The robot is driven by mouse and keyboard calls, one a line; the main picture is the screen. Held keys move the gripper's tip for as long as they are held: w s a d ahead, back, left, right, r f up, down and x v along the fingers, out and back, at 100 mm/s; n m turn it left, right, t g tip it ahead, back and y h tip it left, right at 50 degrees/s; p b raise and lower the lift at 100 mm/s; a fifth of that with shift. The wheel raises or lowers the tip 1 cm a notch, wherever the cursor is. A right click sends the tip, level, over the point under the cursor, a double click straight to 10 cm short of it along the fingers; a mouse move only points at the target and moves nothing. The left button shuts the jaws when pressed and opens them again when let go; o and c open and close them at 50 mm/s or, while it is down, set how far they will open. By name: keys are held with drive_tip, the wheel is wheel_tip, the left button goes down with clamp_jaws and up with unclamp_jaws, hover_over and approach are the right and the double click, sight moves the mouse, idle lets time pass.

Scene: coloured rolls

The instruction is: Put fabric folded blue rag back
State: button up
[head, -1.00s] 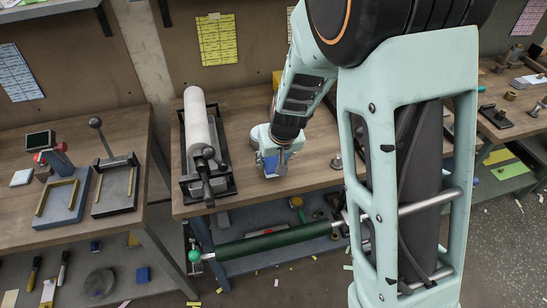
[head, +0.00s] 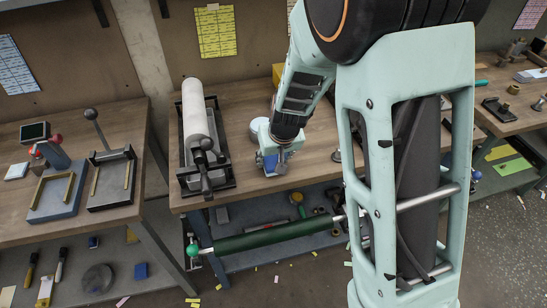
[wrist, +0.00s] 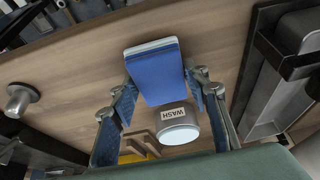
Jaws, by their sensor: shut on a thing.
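The folded blue rag (wrist: 155,70) is a flat blue stack with a paler layer at its far edge. In the wrist view it lies between the two fingers of my gripper (wrist: 163,88), which are shut on it. In the head view my gripper (head: 274,165) points down at the wooden bench near its front edge, right of the roller tray. Some blue shows between the fingers there, but rag and finger pads are hard to tell apart. I cannot tell whether the rag touches the bench.
A round tub marked WASH (wrist: 178,125) stands close beside the rag. A white roller (head: 196,112) lies in a black tray to the left. A metal knob-like piece (wrist: 20,98) stands on the bench. A green roller (head: 270,236) hangs below the bench's front edge.

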drive_tip(key=shift+f+b, duration=0.3)
drive_tip(key=shift+f, duration=0.1)
drive_tip(key=o, duration=1.2)
drive_tip(key=shift+r, duration=0.1)
